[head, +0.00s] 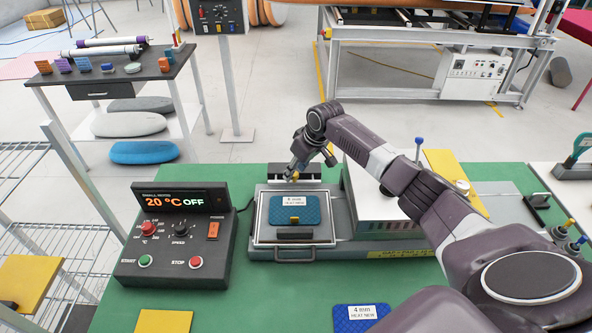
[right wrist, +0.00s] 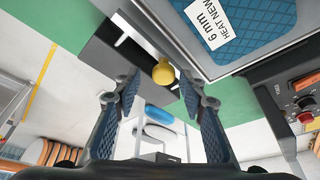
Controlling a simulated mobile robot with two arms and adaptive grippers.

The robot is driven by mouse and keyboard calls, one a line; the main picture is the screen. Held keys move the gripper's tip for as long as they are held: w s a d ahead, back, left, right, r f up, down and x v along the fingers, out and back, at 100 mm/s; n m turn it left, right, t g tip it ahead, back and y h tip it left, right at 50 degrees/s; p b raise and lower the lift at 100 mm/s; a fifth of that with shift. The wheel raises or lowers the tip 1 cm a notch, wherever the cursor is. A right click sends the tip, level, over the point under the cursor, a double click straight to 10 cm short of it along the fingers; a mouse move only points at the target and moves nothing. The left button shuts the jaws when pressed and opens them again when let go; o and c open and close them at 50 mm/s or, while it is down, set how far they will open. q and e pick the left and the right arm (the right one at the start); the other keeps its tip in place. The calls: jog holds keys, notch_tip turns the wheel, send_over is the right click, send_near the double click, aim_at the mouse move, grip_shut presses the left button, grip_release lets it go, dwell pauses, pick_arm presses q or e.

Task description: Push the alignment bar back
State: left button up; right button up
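A dark bar or block (head: 308,171), which looks like the alignment bar, lies at the back edge of the small heater's tray in the head view. It also shows in the right wrist view (right wrist: 108,52), with a round yellow knob (right wrist: 163,73). My right gripper (right wrist: 158,80) is open, with the knob between its fingertips and a gap on both sides. The gripper (head: 297,170) covers part of the bar in the head view. A blue pad (right wrist: 240,25) labelled 6 mm HEAT NEW lies flat on the tray (head: 262,232). My left gripper is not in view.
A control box (head: 175,235) reading 20 °C OFF stands left of the tray. A grey and white housing (head: 375,205) stands right of it, under my right arm. A blue 4 mm sample (head: 352,322) lies in front on the green table (head: 255,300).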

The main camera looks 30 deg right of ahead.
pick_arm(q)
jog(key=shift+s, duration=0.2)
pick_arm(e)
jog(key=v, duration=1.2)
